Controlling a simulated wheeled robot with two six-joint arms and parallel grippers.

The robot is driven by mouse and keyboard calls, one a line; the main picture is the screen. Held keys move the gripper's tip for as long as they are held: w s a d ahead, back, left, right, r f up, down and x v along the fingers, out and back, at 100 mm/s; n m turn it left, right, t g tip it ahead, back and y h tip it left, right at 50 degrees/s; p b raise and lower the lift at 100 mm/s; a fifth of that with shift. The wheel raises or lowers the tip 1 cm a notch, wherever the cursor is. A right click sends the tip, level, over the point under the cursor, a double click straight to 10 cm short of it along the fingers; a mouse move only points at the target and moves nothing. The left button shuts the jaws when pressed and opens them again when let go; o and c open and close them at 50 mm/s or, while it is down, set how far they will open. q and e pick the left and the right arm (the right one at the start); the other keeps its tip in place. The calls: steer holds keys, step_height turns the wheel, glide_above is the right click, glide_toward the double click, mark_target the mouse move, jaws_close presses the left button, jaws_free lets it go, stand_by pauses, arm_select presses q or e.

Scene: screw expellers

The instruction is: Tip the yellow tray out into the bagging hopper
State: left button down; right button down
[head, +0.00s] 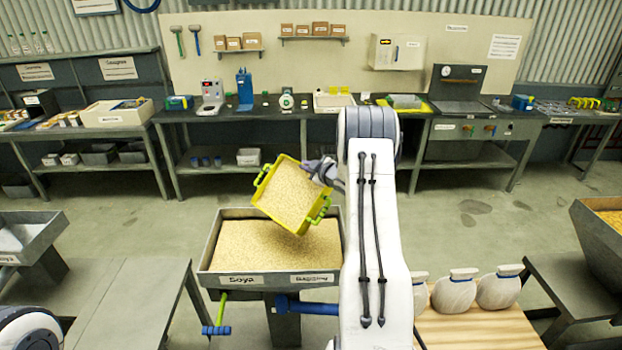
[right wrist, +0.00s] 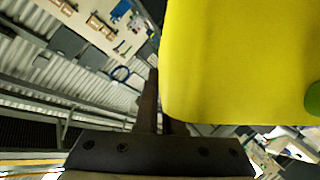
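The yellow tray (head: 265,196) has green handles and pale grain over its floor. It hangs tilted above the bagging hopper (head: 213,270), a grey-rimmed bin labelled "Soya" and "Bagging" with similar grain in it. My right gripper (head: 322,172) is at the tray's upper right edge and appears shut on it; the arm hides part of this. In the right wrist view the yellow tray wall (right wrist: 235,60) fills the upper right, against a dark finger. Whether grain is falling is not clear. My left gripper is out of view.
Several filled white bags (head: 455,290) stand on a wooden table (head: 480,328) right of the hopper. A grey bench (head: 125,300) is to the left. Another hopper (head: 600,235) is at the far right. A long workbench (head: 260,112) runs along the back, with open floor before it.

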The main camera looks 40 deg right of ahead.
steer(key=a+r+n+t+h+b, duration=0.1)
steer(key=a+r+n+b, duration=0.1)
steer(key=a+b, duration=0.3)
steer(key=s+a+r+n+t+h+b, duration=0.1)
steer(key=a+n+b, duration=0.3)
steer(key=b, duration=0.8)
steer(key=shift+s+a+r, duration=0.25)
steer(key=shift+a+r, duration=0.35)
steer(key=shift+a, duration=0.1)
steer(key=shift+r, duration=0.1)
